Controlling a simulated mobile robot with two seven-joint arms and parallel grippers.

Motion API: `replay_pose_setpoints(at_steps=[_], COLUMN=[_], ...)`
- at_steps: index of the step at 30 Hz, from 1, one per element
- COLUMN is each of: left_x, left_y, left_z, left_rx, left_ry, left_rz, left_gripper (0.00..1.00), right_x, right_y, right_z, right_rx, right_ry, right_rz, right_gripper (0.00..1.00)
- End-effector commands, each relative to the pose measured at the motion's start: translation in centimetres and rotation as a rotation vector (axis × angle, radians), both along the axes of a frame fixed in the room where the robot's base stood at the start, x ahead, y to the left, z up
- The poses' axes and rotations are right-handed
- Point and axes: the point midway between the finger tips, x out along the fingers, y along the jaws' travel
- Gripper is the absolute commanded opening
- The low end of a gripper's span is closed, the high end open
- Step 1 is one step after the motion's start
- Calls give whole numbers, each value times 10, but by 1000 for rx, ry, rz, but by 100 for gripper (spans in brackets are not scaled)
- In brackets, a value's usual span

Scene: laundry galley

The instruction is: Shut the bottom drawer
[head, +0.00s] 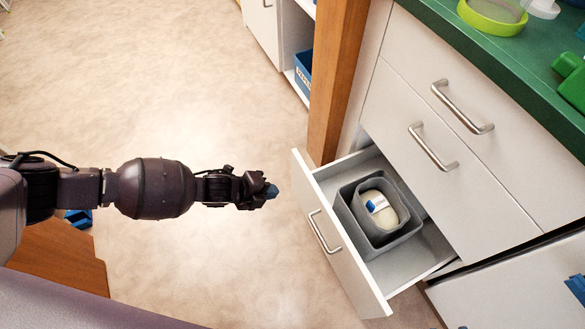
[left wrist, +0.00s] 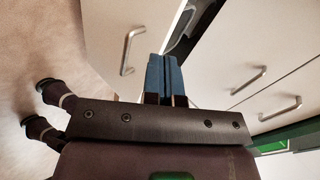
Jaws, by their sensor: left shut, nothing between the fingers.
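The bottom drawer (head: 338,243) stands open, pulled out from the white cabinet, with a metal bar handle (head: 324,231) on its front. Inside it sits a grey bin (head: 357,213) holding a pale rounded item with a blue and white label (head: 378,204). My left gripper (head: 271,190) is shut and empty, a little left of the drawer front's far end in the head view. In the left wrist view its blue fingertips (left wrist: 165,75) are together, with the drawer front and its handle (left wrist: 130,52) to their left. My right gripper is not in view.
Two closed drawers with handles (head: 433,146) (head: 462,107) are above the open one. A green counter (head: 500,58) tops the cabinet. A wooden post (head: 333,75) stands beyond the drawer.

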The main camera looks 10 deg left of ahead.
Motion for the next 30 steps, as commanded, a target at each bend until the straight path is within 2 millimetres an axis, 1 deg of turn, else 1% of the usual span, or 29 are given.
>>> replay_pose_setpoints(at_steps=[1, 3, 6, 11, 14, 18, 20, 30], left_x=[9, 22, 35, 44, 46, 53, 56, 82], left_y=[10, 20, 31, 36, 31, 19, 13, -22], left_z=[-12, -15, -17, -18, -24, -41, -49, -90], left_rx=[35, 71, 107, 127, 125, 125, 125, 125], left_ry=[-13, -39, -66, -83, -82, -77, -75, -75], left_rz=[-24, -49, -74, -90, -89, -89, -89, -87], left_gripper=[0, 0, 0, 0, 0, 0, 0, 0], right_x=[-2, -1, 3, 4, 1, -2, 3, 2], right_y=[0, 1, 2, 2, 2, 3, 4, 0], right_z=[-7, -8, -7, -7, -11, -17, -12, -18], right_rx=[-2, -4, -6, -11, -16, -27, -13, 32], right_ry=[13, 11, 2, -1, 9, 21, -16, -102], right_rz=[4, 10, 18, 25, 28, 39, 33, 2], right_gripper=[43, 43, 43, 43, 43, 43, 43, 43])
